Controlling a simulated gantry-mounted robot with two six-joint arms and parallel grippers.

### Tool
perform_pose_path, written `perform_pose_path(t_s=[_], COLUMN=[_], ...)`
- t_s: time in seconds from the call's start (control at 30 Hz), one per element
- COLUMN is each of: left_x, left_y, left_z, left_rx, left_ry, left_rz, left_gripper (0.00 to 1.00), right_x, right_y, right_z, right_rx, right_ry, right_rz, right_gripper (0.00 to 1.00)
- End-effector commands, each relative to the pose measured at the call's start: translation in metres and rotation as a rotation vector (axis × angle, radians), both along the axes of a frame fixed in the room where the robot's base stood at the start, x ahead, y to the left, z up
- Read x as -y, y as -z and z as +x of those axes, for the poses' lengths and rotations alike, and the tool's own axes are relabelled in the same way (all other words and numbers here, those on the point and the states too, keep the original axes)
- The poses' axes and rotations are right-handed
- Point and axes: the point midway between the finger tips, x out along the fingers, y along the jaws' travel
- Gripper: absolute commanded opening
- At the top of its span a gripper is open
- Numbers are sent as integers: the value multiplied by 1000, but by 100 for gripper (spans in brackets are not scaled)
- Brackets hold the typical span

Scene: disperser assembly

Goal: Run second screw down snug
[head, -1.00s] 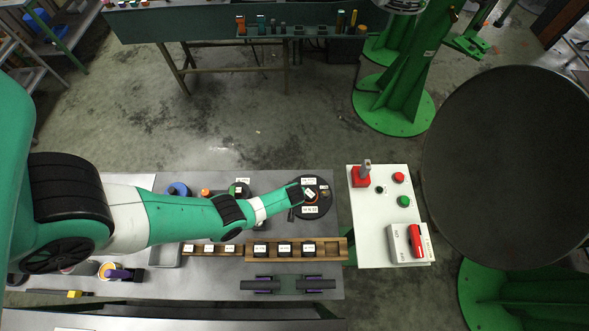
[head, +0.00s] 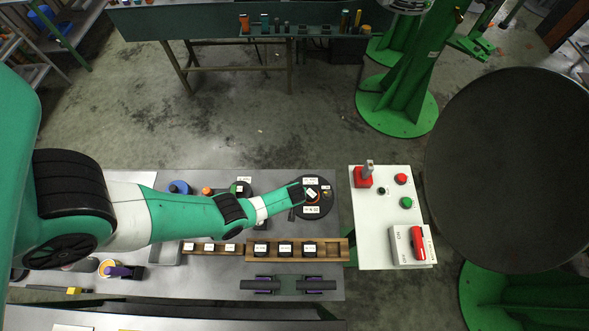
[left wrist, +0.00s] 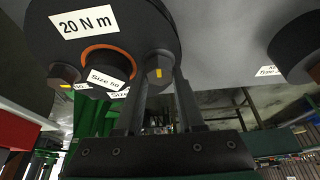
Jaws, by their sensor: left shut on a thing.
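A black round disc part (head: 324,210) with white labels lies at the right end of the grey table. In the left wrist view the same disc (left wrist: 150,22) carries a "20 N m" label, an orange-ringed "Size 50" piece (left wrist: 105,66) and dark hex screw heads. My left gripper (head: 299,194) is at the disc's left side. In the left wrist view its two fingers (left wrist: 160,92) are shut on one screw head (left wrist: 158,68), which has a yellow mark. Another screw head (left wrist: 64,74), also yellow-marked, stands to the left. The screw's depth cannot be told. My right gripper is not in view.
A wooden rack (head: 332,250) with black labelled blocks lies in front of the disc. A white panel (head: 375,240) with red and green buttons stands to the right. A dark holder (head: 288,285) lies near the front edge. My left arm covers the table's left part.

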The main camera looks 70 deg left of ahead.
Motion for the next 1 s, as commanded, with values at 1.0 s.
perform_pose_path(t_s=[1.0], left_x=[-1], left_y=[1], left_z=[0], left_rx=[4], left_ry=[782], left_rz=[0], left_gripper=[0], right_x=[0], right_y=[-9], right_z=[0], right_rx=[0], right_ry=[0], right_rz=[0], right_gripper=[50])
